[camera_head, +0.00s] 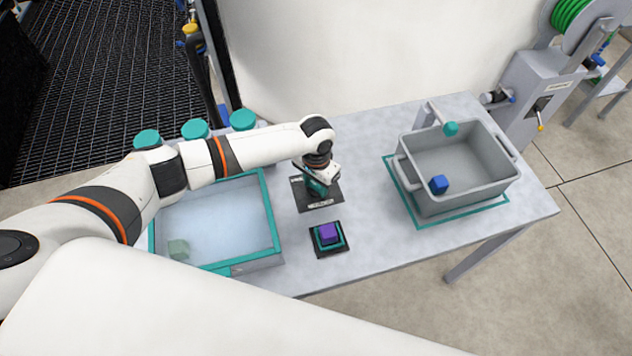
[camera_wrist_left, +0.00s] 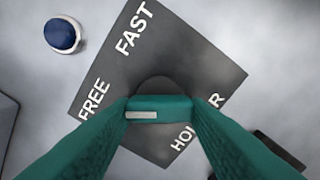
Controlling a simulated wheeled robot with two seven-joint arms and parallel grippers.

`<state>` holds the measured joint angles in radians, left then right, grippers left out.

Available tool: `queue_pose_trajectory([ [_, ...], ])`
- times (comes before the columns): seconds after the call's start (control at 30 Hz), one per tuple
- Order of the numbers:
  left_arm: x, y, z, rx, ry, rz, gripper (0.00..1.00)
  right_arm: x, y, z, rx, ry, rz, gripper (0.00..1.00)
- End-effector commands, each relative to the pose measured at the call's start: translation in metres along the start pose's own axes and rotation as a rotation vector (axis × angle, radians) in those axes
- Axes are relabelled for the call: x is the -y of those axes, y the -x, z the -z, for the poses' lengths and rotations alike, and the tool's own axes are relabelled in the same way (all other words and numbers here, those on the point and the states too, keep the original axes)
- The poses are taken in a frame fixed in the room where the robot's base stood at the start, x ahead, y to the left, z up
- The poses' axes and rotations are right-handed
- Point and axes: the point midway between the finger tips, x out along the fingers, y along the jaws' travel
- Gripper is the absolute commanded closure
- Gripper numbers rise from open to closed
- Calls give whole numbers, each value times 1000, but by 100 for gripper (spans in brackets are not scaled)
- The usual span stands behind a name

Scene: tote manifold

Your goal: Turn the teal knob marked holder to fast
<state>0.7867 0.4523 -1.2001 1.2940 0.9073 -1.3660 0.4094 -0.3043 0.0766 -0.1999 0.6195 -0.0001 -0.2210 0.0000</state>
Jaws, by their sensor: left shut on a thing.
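The teal knob (camera_wrist_left: 158,108) is a short bar with a white mark on its left part. It sits over a dark plate (camera_wrist_left: 205,60) lettered FREE, FAST and a partly hidden word starting HO. The white mark lies on the FREE side of the knob, with FAST farther up. My left gripper (camera_wrist_left: 160,104) is shut on the knob, one teal finger at each end of the bar. In the head view my left gripper (camera_head: 318,187) stands over the dark plate (camera_head: 322,206) and hides most of the knob. My right gripper is not in view.
A purple block (camera_head: 328,232) sits on a black base just in front of the plate. A teal-rimmed tray (camera_head: 268,215) is at the left. Bare tabletop (camera_head: 370,225) lies between.

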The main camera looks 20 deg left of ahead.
Motion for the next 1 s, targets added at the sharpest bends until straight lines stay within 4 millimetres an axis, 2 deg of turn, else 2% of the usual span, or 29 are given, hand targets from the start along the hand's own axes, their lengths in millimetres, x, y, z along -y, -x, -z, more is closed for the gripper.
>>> queue_pose_trajectory([
  [0.37, 0, 1, 0, -1, -129, 2, 81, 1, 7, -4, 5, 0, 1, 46],
  [1.0, -2, 1, -1, -1, -713, 2, 81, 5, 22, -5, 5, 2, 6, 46],
])
